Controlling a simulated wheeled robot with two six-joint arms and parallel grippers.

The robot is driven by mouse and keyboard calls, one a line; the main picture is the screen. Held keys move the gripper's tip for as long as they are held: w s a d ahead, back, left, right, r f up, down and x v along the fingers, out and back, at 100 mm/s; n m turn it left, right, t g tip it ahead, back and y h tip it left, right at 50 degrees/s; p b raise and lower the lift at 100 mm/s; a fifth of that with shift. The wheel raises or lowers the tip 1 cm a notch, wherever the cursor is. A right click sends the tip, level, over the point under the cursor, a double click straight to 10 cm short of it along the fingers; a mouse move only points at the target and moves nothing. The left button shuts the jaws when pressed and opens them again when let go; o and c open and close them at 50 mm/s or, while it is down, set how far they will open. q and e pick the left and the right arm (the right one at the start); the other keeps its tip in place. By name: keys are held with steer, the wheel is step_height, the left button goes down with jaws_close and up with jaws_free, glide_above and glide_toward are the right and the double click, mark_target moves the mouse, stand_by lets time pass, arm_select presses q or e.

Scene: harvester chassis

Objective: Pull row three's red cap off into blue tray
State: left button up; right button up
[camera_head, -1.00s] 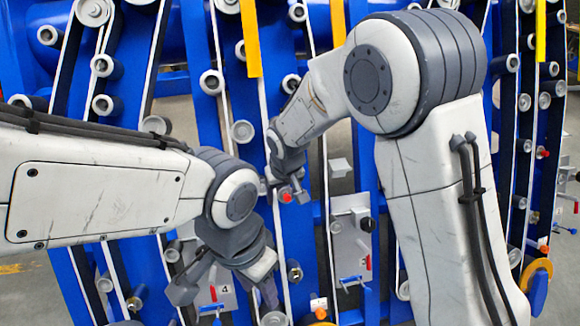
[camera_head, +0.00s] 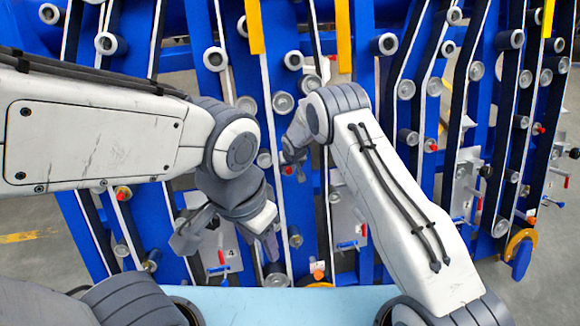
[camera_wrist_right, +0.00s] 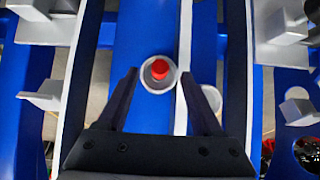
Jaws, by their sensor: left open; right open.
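A red cap (camera_head: 288,170) shows at my right gripper in the head view. In the right wrist view the red cap (camera_wrist_right: 160,69) sits on a round pale grey end piece (camera_wrist_right: 158,85) on a blue upright. My right gripper (camera_wrist_right: 158,73) is open, with one finger on each side of the cap and clear of it. In the head view my right gripper (camera_head: 294,158) is small and partly hidden by its own wrist. My left gripper (camera_head: 228,243) is open and empty, pointing down, lower left of it. A pale blue surface (camera_head: 280,302) lies at the bottom; I cannot tell whether it is the tray.
Blue uprights with several grey rollers (camera_head: 215,58) fill the background. Other red-tipped parts show at the left (camera_head: 123,192) and right (camera_head: 430,145). Grey plates with red levers (camera_head: 361,230) stand low. Yellow bars (camera_head: 343,35) hang at the top.

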steer(key=shift+x, duration=1.45)
jaws_close()
steer(key=s, duration=0.1)
steer(key=s+r, duration=0.1)
steer(key=s, duration=0.1)
steer(key=shift+s+d+r+b, duration=0.1)
steer(key=shift+d+r+b, duration=0.2)
steer(key=shift+r+b, duration=0.1)
steer(key=shift+r, duration=0.1)
